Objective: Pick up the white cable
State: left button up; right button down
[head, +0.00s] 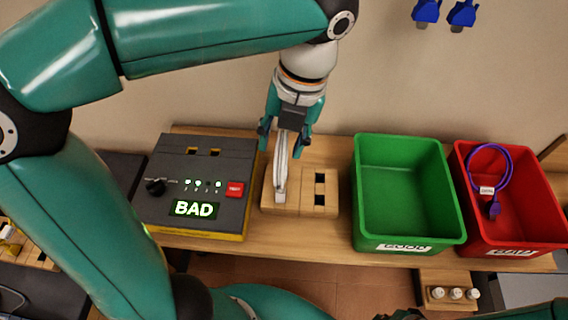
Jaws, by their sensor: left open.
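The white cable (281,170) stands upright in a slot of the small wooden block (300,206) on the table. My left gripper (286,142) is above the block, pointing down. Its two fingers are open, one on each side of the upper part of the white cable. I cannot tell whether either finger touches it. My right gripper does not show clearly in the head view.
A grey tester (222,158) reading "BAD" stands left of the block. A green bin (400,185) is empty, to the right. A red bin (530,205) beside it holds a purple cable (506,171). Blue connectors (426,12) hang at the top right.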

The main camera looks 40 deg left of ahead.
pick_arm(q)
grip_shut()
dwell(0.5)
